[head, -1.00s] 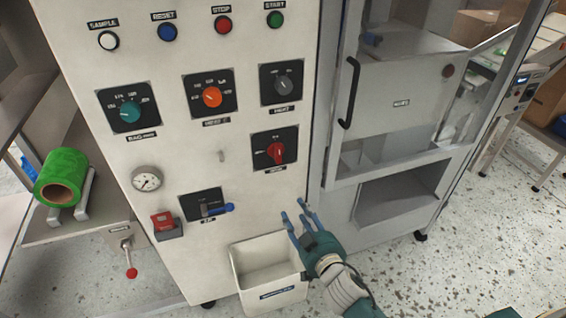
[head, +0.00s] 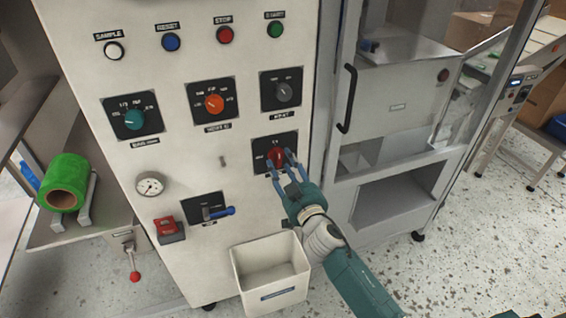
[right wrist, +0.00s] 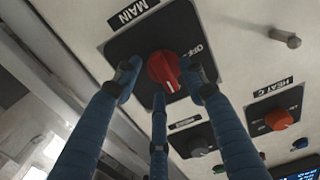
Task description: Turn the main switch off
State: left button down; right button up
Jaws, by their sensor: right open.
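The main switch is a red rotary knob (head: 276,155) on a black plate, low on the right of the white control panel. In the right wrist view the red knob (right wrist: 164,70) sits below the label "MAIN", with "OFF" printed on its plate. My right gripper (head: 282,166) is at the knob, its blue fingers open and spread around it. In the right wrist view the fingertips (right wrist: 160,82) stand on either side of the knob and below it; I cannot tell whether they touch it. My left gripper is not in view.
Other knobs sit near it: an orange one (head: 213,103), a grey one (head: 284,91) and a teal one (head: 134,119). A blue-handled lever (head: 219,212) and a red button box (head: 168,229) are lower left. A white bin (head: 270,275) hangs below.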

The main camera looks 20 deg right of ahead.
jog(key=shift+w, duration=0.25)
grip_shut()
